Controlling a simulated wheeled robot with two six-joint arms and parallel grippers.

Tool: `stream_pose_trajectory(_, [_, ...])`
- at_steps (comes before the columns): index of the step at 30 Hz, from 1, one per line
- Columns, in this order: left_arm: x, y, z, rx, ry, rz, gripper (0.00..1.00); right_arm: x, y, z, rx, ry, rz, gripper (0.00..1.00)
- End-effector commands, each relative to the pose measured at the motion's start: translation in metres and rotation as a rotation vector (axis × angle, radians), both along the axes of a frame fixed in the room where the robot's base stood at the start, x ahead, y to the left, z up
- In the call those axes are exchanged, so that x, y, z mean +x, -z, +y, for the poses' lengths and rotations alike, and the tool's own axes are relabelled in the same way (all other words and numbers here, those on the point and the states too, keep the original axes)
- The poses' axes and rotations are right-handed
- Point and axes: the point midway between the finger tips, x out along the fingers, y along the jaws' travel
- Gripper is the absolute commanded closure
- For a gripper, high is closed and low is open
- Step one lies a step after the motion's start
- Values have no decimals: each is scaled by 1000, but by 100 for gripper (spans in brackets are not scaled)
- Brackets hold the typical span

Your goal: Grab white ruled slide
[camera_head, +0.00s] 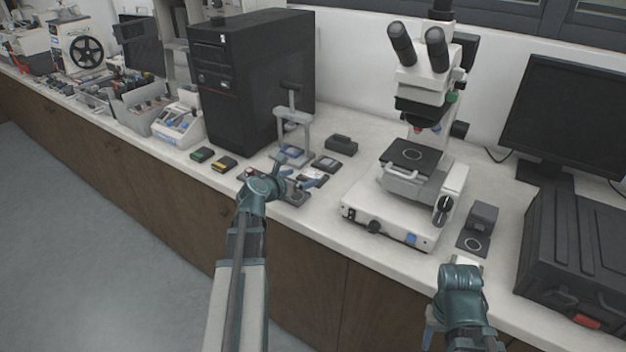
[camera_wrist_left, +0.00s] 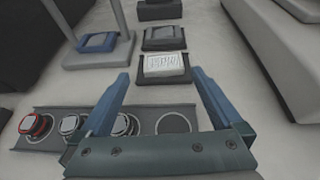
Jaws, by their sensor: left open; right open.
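The white ruled slide (camera_wrist_left: 163,64) lies in a small dark holder (camera_wrist_left: 165,79) in the left wrist view, with dark scribbled lines on its face. I cannot tell the height between fingertips and slide. My right gripper (camera_head: 464,267) is at the bench's front edge, right of the microscope; its fingers are mostly hidden.
A dark strip with several round mounts (camera_wrist_left: 97,126) lies below my left gripper. A small press (camera_head: 293,128) stands behind it, and a dark holder (camera_head: 326,162) lies beyond the slide. A black computer tower (camera_head: 245,85) is left; the microscope (camera_head: 405,190) is right.

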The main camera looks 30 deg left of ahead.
Motion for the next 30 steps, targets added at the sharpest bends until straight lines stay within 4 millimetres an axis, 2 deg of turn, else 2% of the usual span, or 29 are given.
stream_pose_trajectory(10, [10, 3, -1, -1, 0, 0, 0, 0, 4, 0, 0, 0, 0, 50])
stream_pose_trajectory(18, [45, 17, -5, 0, 1, 0, 0, 0, 17, 0, 0, 0, 0, 50])
stream_pose_trajectory(21, [53, 19, -6, 0, 1, 0, 0, 0, 19, 0, 0, 0, 0, 50])
stream_pose_trajectory(27, [52, 18, -7, 0, 0, 0, 0, 0, 18, 0, 0, 0, 0, 50])
stream_pose_trajectory(28, [52, 18, -7, 0, 0, 0, 2, 0, 18, 0, 0, 0, 0, 50])
stream_pose_trajectory(30, [52, 18, -7, 0, 0, 0, 14, 0, 18, 0, 0, 0, 0, 50])
